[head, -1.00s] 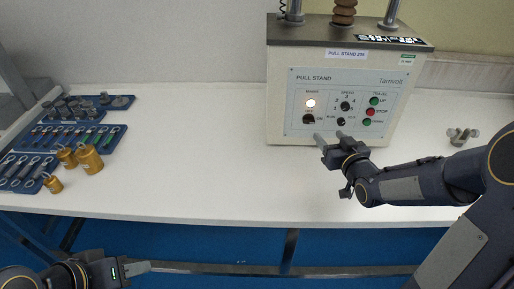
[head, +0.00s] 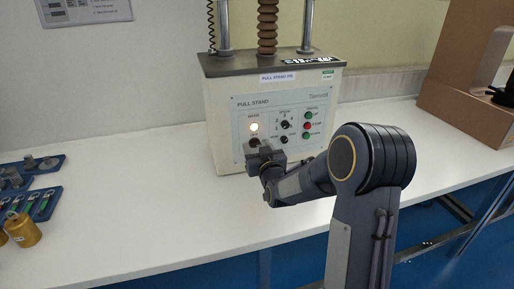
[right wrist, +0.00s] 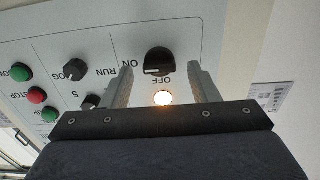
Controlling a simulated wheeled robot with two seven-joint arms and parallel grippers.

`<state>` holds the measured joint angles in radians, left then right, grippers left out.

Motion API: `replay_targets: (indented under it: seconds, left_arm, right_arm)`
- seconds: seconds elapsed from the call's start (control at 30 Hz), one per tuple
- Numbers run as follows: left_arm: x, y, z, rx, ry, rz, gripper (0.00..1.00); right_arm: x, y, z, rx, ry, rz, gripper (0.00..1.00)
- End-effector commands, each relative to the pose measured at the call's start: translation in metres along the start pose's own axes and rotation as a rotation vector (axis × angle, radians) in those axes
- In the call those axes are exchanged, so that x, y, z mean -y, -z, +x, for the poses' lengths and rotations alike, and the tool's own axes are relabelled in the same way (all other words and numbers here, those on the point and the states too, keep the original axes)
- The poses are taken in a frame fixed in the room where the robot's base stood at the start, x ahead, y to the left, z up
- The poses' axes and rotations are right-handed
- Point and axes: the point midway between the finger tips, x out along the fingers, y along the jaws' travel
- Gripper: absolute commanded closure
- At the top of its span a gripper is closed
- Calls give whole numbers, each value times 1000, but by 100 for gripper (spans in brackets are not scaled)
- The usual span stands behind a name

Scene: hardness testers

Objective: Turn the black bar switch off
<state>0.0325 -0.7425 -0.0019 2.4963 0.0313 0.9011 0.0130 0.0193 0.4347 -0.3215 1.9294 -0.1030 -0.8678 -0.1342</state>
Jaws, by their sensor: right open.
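The pull stand's black bar switch (right wrist: 158,62) shows in the right wrist view, with ON and OFF printed beside it. Its bar lies roughly across that picture, along the ON side; the exact pointing is hard to tell. A lit lamp (right wrist: 163,98) is beside it, and the lamp also glows in the head view (head: 254,127). My right gripper (right wrist: 160,76) is open, one finger on each side of the switch, with no clear contact. In the head view my right gripper (head: 259,151) is at the panel's lower left and partly covers the switch. My left gripper is out of view.
The pull stand (head: 222,125) stands on the white table (head: 130,190). Other knobs and red and green buttons (right wrist: 37,95) sit close by on the panel. A cardboard box (head: 462,90) is at the right; weights and blue trays (head: 35,205) are at the left.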

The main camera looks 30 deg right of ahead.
Motion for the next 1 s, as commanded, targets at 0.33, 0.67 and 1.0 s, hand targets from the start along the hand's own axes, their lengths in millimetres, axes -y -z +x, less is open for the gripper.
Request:
replay_targets:
  seconds: [0.33, 0.67, 1.0]
  left_arm:
    - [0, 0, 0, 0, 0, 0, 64]
    - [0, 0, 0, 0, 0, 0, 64]
    - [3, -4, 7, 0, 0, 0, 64]
  right_arm:
    - [0, 0, 2, 0, 0, 1, 53]
    - [0, 0, 2, 0, 0, 0, 90]
    - [0, -2, 2, -2, 0, -72, 90]
